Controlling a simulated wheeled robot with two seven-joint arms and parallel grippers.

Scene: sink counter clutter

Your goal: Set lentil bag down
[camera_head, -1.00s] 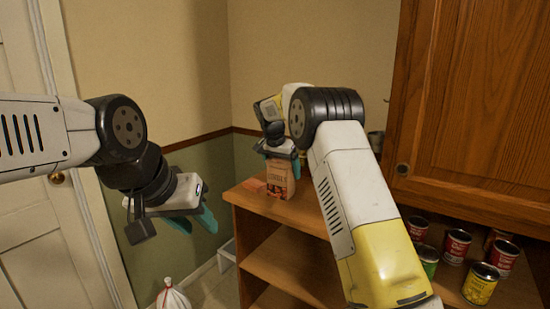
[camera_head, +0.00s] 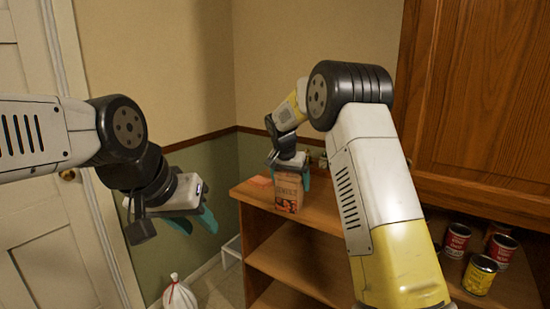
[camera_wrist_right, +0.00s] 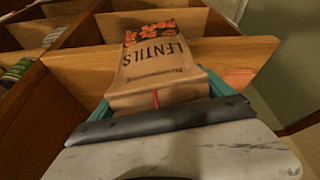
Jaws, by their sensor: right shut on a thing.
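The lentil bag (camera_head: 288,194), a brown paper bag with a red-orange picture and "LENTILS" lettering, is upright at the wooden shelf unit's top (camera_head: 320,211) in the head view. My right gripper (camera_head: 290,170) is shut on its upper end from above. The right wrist view shows the bag (camera_wrist_right: 155,75) between the teal fingers (camera_wrist_right: 160,95). Its base is at or very close to the wood; I cannot tell whether it touches. My left gripper (camera_head: 194,220) is open and empty, left of the shelf unit.
A flat orange patch (camera_head: 262,181) lies left of the bag. Several cans, including a red one (camera_head: 456,240) and a yellow one (camera_head: 480,274), stand at the right. A wooden cabinet (camera_head: 480,100) hangs above them. A white tied bag (camera_head: 175,294) is low at the left.

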